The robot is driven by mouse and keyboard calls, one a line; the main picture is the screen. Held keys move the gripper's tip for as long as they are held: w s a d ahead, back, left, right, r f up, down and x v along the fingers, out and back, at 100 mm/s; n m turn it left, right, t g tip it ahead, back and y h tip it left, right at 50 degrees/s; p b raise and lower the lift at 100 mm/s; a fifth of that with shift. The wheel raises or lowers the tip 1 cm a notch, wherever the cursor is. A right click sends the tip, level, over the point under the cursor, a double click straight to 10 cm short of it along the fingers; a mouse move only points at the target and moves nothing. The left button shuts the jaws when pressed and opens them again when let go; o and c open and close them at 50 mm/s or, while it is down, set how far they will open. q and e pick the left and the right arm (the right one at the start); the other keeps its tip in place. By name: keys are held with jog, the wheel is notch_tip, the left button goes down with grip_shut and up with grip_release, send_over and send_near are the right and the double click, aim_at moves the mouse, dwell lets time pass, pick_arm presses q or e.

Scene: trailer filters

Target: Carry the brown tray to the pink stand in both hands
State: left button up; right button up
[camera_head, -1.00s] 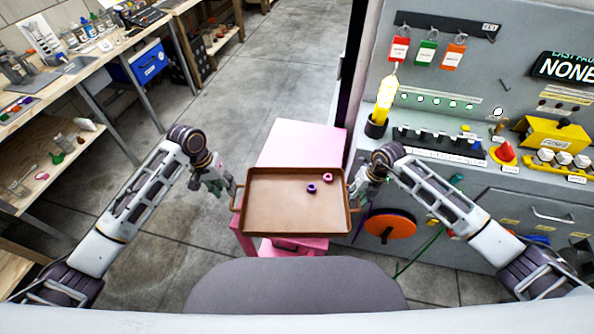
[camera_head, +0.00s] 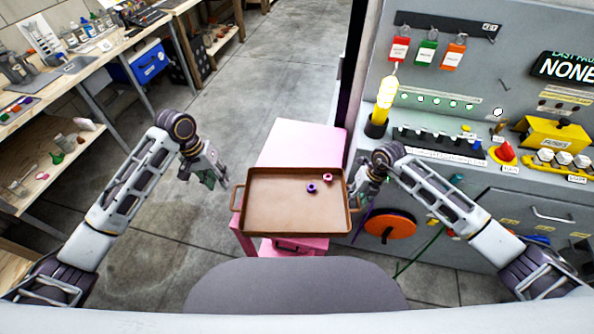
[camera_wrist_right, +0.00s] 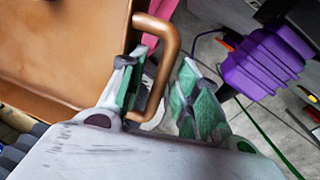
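The brown tray (camera_head: 262,210) appears to rest on the pink stand (camera_head: 290,140), above its near part. A pink ring-like piece (camera_head: 328,177) and a purple one (camera_head: 311,189) lie in the tray. My left gripper (camera_head: 216,172) is open and empty, up and left of the tray's left handle (camera_head: 236,198), apart from it. My right gripper (camera_head: 365,188) is at the right handle. In the right wrist view its fingers (camera_wrist_right: 160,95) are spread, with the copper-brown handle (camera_wrist_right: 172,60) between them and a gap to the right finger.
A grey panel cabinet (camera_head: 480,210) with an orange disc (camera_head: 390,226) stands close to my right arm. A wooden workbench (camera_head: 90,70) runs along the left. A purple ribbed object (camera_wrist_right: 262,62) is beside the right gripper. The floor (camera_head: 235,110) between is clear.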

notch_tip(320, 180, up, 12)
jog(key=d, duration=0.2)
jog(key=shift+d+f, duration=0.2)
dwell(0.3)
pick_arm(q)
jog(key=shift+r, duration=0.1)
pick_arm(e)
jog(key=shift+r, duration=0.15)
